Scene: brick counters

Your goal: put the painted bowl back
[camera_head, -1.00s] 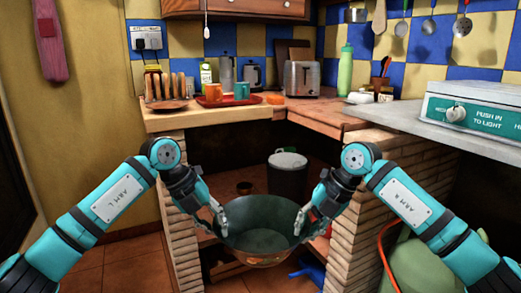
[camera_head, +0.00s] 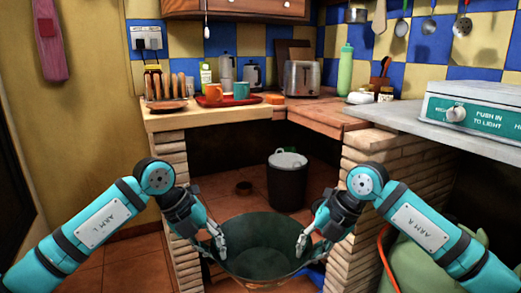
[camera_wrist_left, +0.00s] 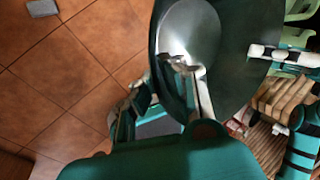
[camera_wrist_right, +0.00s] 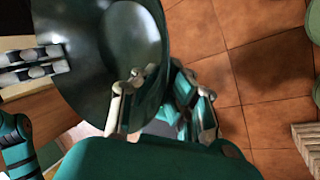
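The painted bowl (camera_head: 262,264) is large, round and dark green inside, and hangs upright between my two grippers in the head view. My left gripper (camera_head: 220,243) is shut on its left rim, with one finger inside the wall. My right gripper (camera_head: 302,243) is shut on its right rim in the same way. The bowl's dark inside also shows in the left wrist view (camera_wrist_left: 232,60) and in the right wrist view (camera_wrist_right: 85,60). Its outer side is mostly hidden in the head view.
Brick pillars flank this opening, the right one (camera_head: 365,185) close to my right arm. The wooden counter (camera_head: 205,118) holds a red tray (camera_head: 228,101) and toaster (camera_head: 301,78).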

